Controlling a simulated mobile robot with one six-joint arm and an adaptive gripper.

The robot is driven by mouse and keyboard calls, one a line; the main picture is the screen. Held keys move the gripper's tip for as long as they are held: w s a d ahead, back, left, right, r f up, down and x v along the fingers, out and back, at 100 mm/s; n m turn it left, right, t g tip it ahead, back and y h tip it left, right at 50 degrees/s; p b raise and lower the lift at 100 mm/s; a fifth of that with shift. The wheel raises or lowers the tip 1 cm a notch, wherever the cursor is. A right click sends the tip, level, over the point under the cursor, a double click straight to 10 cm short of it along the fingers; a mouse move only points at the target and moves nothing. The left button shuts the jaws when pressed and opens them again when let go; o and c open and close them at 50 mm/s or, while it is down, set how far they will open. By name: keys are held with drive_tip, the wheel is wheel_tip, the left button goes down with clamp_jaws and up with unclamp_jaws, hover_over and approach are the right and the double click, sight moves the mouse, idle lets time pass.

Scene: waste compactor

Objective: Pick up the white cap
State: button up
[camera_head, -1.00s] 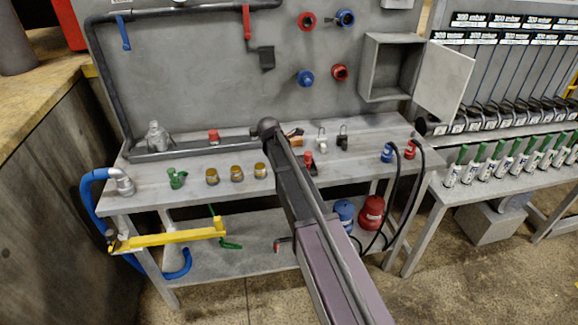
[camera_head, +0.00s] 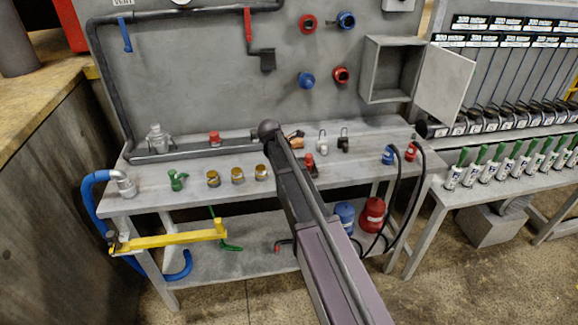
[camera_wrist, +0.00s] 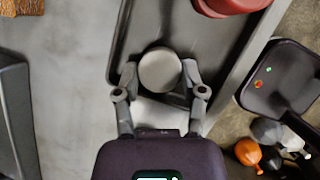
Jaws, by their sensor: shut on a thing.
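The white cap (camera_wrist: 160,70) is round and looks light grey in the wrist view. It sits between the two fingers of my gripper (camera_wrist: 160,76), which touch it from both sides. The dark grey tray (camera_wrist: 198,30) lies right below it; I cannot tell whether the cap is clear of the tray floor. In the head view my arm hides both the cap and my gripper. The tray (camera_head: 185,152) shows there along the back of the bench.
A red cap (camera_head: 214,138) is in the tray, and a red round part shows in the wrist view (camera_wrist: 232,4). Several brass parts (camera_head: 237,176) and a green valve (camera_head: 177,181) stand on the front bench top. The upright back panel (camera_head: 190,80) is close behind.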

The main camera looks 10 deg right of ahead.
drive_tip(key=shift+r, duration=0.1)
wheel_tip(320, 180, up, 3)
drive_tip(key=p, duration=0.3)
drive_tip(key=shift+r, duration=0.15)
drive_tip(key=shift+s+r+p, duration=0.15)
drive_tip(key=shift+r+p, duration=0.15)
drive_tip(key=shift+p, duration=0.2)
drive_tip(key=s+d, duration=0.1)
drive_tip(key=s, duration=1.4)
drive_tip(key=shift+s+r+p, duration=0.3)
drive_tip(key=shift+r+p, duration=0.15)
